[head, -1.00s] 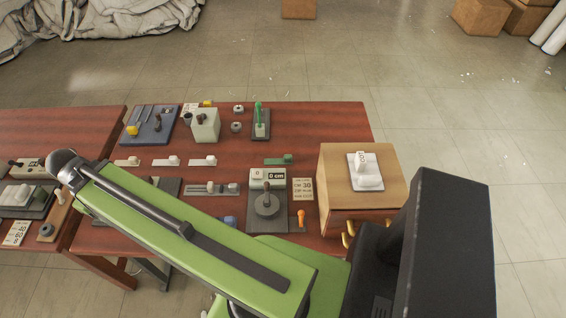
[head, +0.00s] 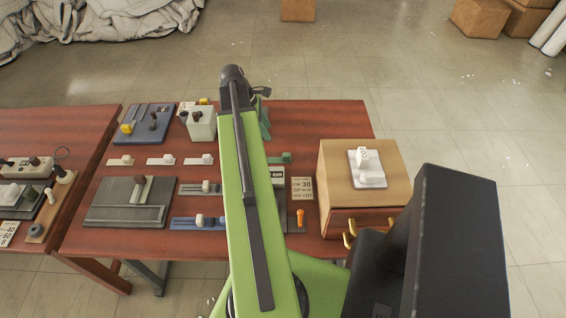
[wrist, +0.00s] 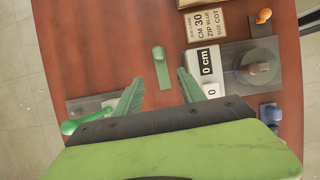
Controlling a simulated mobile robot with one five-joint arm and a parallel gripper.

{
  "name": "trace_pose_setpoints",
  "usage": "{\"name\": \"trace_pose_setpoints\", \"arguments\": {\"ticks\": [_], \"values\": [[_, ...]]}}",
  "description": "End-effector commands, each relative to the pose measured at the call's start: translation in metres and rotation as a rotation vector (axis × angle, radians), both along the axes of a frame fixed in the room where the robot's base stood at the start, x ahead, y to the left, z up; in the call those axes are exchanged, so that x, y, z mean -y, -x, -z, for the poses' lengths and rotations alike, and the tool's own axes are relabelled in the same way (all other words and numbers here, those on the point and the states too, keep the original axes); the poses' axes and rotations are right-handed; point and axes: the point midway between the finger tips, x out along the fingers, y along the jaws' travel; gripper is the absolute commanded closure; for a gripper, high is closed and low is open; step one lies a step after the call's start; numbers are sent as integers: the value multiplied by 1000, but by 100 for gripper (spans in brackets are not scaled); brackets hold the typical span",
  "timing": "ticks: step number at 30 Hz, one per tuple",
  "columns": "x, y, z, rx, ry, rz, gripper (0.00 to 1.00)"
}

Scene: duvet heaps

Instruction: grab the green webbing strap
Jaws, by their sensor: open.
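The green webbing strap (head: 279,158) is a short flat green strip with a thicker raised end, lying on the red-brown table (head: 330,125). It also shows in the wrist view (wrist: 163,72), upright in the picture, ahead of and between my fingertips. My gripper (wrist: 160,78) has green ribbed fingers spread apart, with nothing held between them. I cannot tell its height above the strap. In the head view my arm partly hides the gripper, and its end is beyond the strap, near the table's far edge.
A green-handled lever (wrist: 70,127) on a grey plate is close by my left finger in the wrist view. The 0 cm gauge (wrist: 207,64) is beside the right finger. A wooden drawer box (head: 335,165) stands at the right.

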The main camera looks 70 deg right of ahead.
Motion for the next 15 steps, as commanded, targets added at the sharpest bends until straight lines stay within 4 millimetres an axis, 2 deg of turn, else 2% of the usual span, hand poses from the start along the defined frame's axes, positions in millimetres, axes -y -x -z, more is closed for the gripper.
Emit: {"name": "trace_pose_setpoints", "arguments": {"ticks": [1,6,12,15], "values": [[1,3,17,0,0,1,53],[6,16,53,0,1,3,53],[13,31,93,1,1,3,53],[15,37,104,1,0,2,53]]}}
